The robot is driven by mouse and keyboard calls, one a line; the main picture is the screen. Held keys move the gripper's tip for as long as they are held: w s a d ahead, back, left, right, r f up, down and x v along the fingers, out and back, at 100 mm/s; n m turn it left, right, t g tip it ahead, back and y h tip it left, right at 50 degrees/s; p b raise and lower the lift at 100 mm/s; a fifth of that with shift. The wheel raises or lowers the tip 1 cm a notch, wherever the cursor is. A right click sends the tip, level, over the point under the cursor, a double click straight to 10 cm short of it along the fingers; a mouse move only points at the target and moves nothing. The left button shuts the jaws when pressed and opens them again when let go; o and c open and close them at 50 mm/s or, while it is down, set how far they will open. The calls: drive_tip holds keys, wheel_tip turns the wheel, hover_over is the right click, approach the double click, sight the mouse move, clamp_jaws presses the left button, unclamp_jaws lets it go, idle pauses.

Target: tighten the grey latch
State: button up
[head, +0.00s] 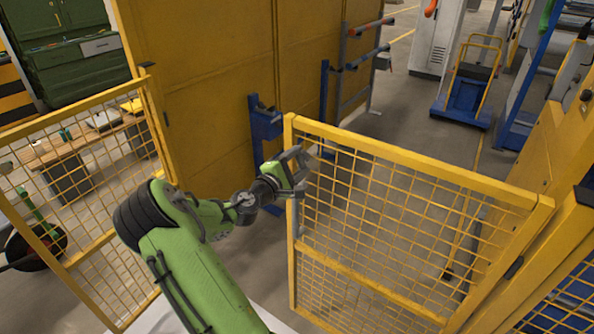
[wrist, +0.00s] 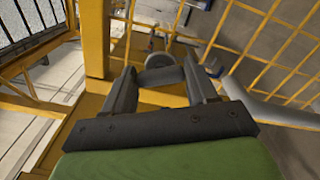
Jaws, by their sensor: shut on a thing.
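The grey latch (wrist: 160,76) is a short rounded grey piece at the yellow frame of the mesh gate. It sits between the two dark fingers of my gripper (wrist: 160,84), which are shut on it. In the head view my gripper (head: 297,168) is at the upper left edge of the mesh gate (head: 410,158), and the latch is mostly hidden by the fingers there.
A grey bar (wrist: 272,110) runs along the mesh beside the right finger. A second mesh gate (head: 75,165) stands to the left. A blue bracket post (head: 258,130) and yellow wall panels (head: 200,70) stand behind. A blue cart (head: 465,100) is at the far right.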

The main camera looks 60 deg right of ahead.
drive_tip(key=shift+f+m+b, duration=0.2)
drive_tip(key=shift+m+b, duration=1.65)
drive_tip(key=shift+m, duration=0.25)
drive_tip(key=o, duration=1.1)
drive_tip(key=shift+r, duration=0.1)
drive_tip(key=shift+c, duration=0.2)
drive_tip(key=w+a, duration=0.2)
drive_tip(key=a, duration=1.3)
drive_tip(key=shift+w+a, duration=0.2)
drive_tip(key=shift+a, duration=0.15)
